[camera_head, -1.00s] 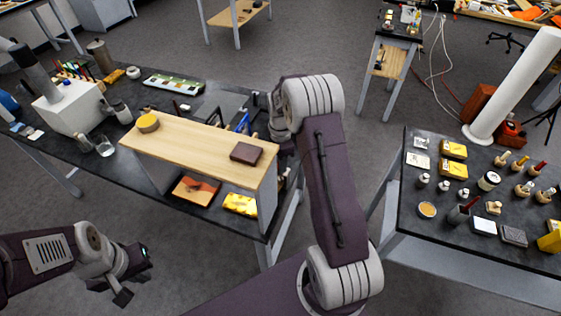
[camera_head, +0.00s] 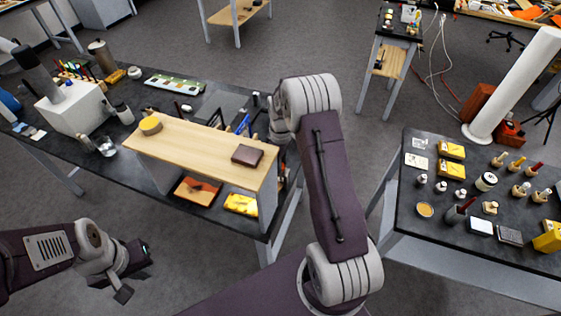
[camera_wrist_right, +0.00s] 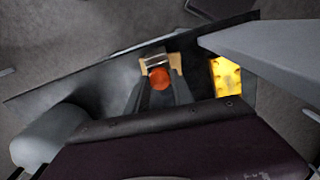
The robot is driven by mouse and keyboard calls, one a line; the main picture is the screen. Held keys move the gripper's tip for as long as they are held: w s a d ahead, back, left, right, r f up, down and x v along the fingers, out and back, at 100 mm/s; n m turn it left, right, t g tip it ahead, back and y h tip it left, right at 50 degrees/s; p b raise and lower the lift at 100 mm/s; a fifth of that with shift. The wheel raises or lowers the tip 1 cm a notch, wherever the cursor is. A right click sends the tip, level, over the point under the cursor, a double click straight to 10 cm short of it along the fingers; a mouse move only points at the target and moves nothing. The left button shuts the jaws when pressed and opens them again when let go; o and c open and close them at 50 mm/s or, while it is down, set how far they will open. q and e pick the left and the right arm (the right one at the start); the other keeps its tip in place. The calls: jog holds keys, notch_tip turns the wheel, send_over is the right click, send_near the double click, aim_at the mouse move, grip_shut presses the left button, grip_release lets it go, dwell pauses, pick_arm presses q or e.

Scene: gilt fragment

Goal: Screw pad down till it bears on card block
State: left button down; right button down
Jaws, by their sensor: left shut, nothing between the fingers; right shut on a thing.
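In the right wrist view, my right gripper (camera_wrist_right: 160,88) is shut on a round orange-red knob (camera_wrist_right: 159,79). Just beyond the knob are a small grey metal piece (camera_wrist_right: 156,60) and tan block-like parts (camera_wrist_right: 176,63) on a dark surface. I cannot tell which of these is the pad or the card block, or whether they touch. In the head view my right gripper is hidden behind my own arm at the bench's right end. My left gripper (camera_head: 128,282) is shut and empty at the lower left, in front of the bench.
A wooden shelf (camera_head: 200,152) stands on the dark bench, holding a yellow round tin (camera_head: 150,126) and a brown box (camera_head: 248,156). A yellow item (camera_head: 241,204) lies beneath it and also shows in the right wrist view (camera_wrist_right: 226,78). Another dark table (camera_head: 450,218) is at right.

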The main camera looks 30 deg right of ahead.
jog(key=m, duration=0.3)
jog(key=shift+m, duration=0.3)
jog(key=shift+m+p, duration=0.4)
jog(key=shift+m, duration=1.5)
jog(key=c, duration=1.1)
grip_release()
